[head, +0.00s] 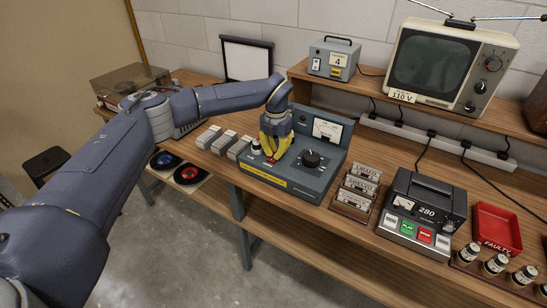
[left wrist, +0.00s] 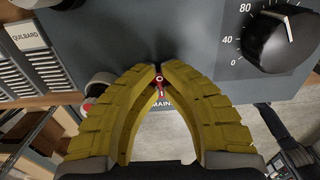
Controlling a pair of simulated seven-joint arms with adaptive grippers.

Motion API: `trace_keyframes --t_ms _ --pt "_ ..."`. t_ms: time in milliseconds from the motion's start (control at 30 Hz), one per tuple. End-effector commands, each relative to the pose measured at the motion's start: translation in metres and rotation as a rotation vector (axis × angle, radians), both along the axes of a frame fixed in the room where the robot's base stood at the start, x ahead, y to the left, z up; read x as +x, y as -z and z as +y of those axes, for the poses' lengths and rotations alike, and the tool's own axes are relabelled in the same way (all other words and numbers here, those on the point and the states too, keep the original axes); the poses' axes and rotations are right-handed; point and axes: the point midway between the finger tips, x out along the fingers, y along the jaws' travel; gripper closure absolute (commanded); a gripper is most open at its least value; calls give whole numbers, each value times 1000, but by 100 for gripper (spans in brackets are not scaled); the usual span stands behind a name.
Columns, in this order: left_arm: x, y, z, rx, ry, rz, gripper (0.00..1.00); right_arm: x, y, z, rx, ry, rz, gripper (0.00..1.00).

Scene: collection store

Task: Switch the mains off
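The grey-blue power unit (head: 296,181) stands on the wooden bench, with a meter and a large black dial knob (head: 311,158) on it. Its mains switch (left wrist: 159,84) is a small red-marked toggle above a partly covered "MAIN…" label in the left wrist view. My left gripper (head: 271,156) is down at the unit's front left, its yellow fingers closed together at the toggle. The toggle shows between the fingers near their tips; I cannot tell whether they press on it or which way it is set. My right gripper is not in view.
A round lamp or button (left wrist: 97,88) sits left of the fingers. Card holders (head: 357,190), a "280" unit (head: 421,210), a red tray (head: 496,228) and several small jars stand to the right. A television (head: 450,65) is on the shelf behind.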

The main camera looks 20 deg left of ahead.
Motion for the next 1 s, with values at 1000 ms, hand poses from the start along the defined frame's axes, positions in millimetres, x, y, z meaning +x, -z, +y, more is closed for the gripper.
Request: trace_keyframes --t_ms 1000 --pt "1 -65 0 -1 0 -3 100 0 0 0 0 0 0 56"
